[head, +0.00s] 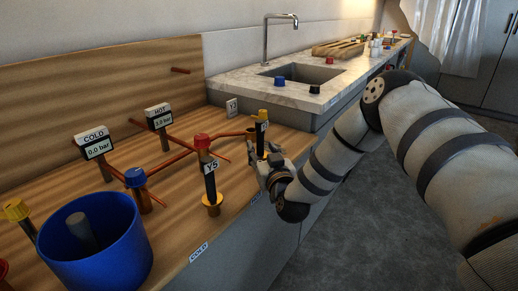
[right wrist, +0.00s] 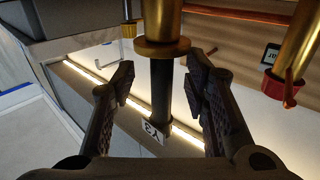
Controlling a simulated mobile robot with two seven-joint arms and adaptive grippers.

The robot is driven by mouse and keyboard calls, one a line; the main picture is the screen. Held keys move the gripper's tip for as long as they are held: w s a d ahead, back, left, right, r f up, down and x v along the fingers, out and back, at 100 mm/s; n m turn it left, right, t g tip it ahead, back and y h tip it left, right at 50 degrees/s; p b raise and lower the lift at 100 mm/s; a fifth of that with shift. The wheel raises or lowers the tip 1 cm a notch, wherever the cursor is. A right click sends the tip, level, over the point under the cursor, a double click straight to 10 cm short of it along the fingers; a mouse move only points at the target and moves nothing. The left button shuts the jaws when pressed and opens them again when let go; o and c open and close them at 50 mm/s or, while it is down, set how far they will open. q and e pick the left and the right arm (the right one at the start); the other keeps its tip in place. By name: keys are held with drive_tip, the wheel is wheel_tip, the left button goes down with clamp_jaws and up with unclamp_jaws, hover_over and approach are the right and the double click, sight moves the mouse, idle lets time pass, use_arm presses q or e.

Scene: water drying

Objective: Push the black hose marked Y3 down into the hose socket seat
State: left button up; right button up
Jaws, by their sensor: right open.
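The black hose marked Y3 (right wrist: 162,92) stands between the fingers of my right gripper (right wrist: 160,76) in the right wrist view, where the picture looks upside down. Its white Y3 label (right wrist: 152,132) shows near the palm. The hose meets the brass flange of a socket seat (right wrist: 162,50); how deep it sits cannot be told. The gripper is open, with a gap on both sides of the hose. In the head view, the right gripper (head: 272,166) is low beside a black hose (head: 260,146) with a yellow top, and hides its base. My left gripper is not in view.
Hose Y5 (head: 210,186) stands in a brass seat nearby, left of the gripper. Copper pipes, a blue valve (head: 136,177), a COLD gauge (head: 95,144) and a HOT gauge (head: 158,117) stand on the wooden bench. A blue bucket (head: 118,262) is front left. A sink (head: 303,73) lies behind.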

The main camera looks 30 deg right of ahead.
drive_tip(key=shift+x, duration=0.9)
clamp_jaws()
